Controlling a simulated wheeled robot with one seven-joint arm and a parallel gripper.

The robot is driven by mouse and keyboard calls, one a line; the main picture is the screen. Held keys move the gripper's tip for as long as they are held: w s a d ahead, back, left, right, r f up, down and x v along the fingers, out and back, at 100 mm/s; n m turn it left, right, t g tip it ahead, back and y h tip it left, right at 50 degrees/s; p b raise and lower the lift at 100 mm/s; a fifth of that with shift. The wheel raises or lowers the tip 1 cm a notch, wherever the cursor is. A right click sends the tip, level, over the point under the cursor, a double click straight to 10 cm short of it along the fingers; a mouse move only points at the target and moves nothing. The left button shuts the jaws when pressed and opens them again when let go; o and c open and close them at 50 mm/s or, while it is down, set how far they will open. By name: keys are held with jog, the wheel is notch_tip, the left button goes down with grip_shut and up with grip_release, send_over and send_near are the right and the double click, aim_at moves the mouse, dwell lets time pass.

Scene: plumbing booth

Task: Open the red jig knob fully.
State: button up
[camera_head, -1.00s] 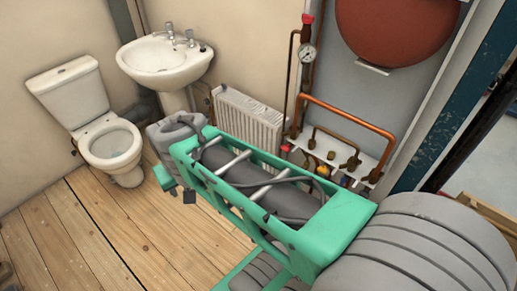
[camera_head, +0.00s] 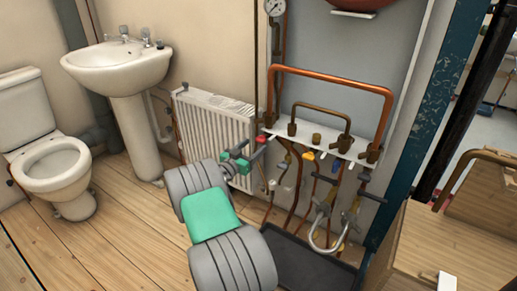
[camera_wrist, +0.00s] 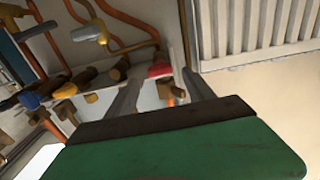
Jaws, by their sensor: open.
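The red jig knob (camera_head: 261,139) sits at the left end of the white pipe jig (camera_head: 311,146), beside the radiator. It also shows in the wrist view (camera_wrist: 160,70), between and just beyond my fingertips. My gripper (camera_head: 246,152) is open and close to the knob, on its left side in the head view. In the wrist view, my gripper's fingers (camera_wrist: 160,84) stand apart with the knob seen in the gap. I cannot tell whether either finger touches it. The knob's lower part is partly hidden.
Copper pipes (camera_head: 335,80) arch above the jig, and several valves and hoses hang below it. The radiator (camera_head: 213,125) stands close on the left. A dark tray (camera_head: 305,265) lies below. A wooden bench (camera_head: 445,250) is at the right. The floor at left is clear.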

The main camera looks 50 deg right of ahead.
aim_at(259, 141)
jog(key=d, duration=0.4)
jog(key=shift+w+d+b, duration=0.1)
jog(key=shift+w+b, duration=0.1)
jog(key=shift+b, duration=0.15)
grip_shut()
